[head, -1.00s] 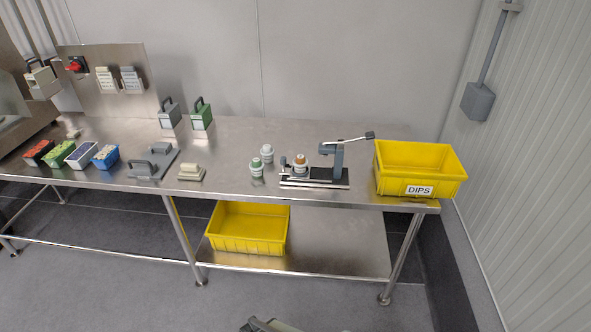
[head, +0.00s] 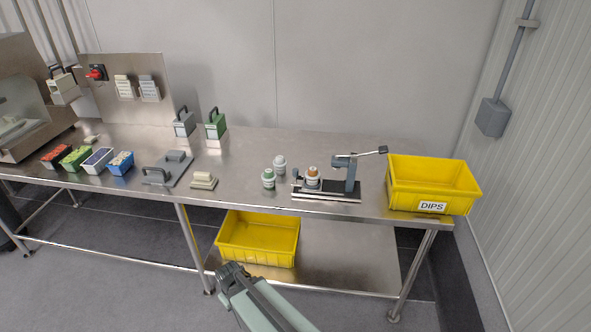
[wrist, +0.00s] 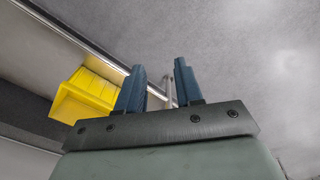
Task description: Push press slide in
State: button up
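The press (head: 350,176) stands near the right end of the steel table in the head view, a grey post with a long lever pointing right. Its dark base with a light rail (head: 328,197) runs left from the post. A white pot with an orange-brown lid (head: 312,178) sits at the slide on the left part of the base, beside the post. A small dark knob (head: 295,174) shows at its left. My gripper (wrist: 157,66) is open and empty in the wrist view, its two blue fingers apart. In the head view my arm's end is low in front of the table, well away from the press.
A green-lidded pot (head: 268,179) and a grey-lidded pot (head: 280,165) stand left of the press. A yellow DIPS crate (head: 432,188) stands close on its right. Another yellow crate (head: 258,240) sits on the lower shelf, also in the wrist view (wrist: 85,96). The table's front edge is clear.

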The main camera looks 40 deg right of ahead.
jog(key=w+d+r+t+h, duration=0.1)
jog(key=w+d+r+t, duration=0.15)
jog(key=w+r, duration=0.75)
jog(key=w+d+r+t, duration=0.2)
jog(key=w+d+r, duration=0.2)
jog(key=w+r, duration=0.55)
notch_tip(320, 180, up, 21)
jog(key=m+g+y, duration=0.1)
jog(key=m+g, duration=0.3)
jog(key=g, duration=0.1)
send_over(295, 169)
notch_tip(295, 169, down, 13)
jog(key=shift+s+r, duration=0.1)
jog(key=shift+s, duration=0.05)
jog(key=shift+c, duration=0.3)
grip_shut()
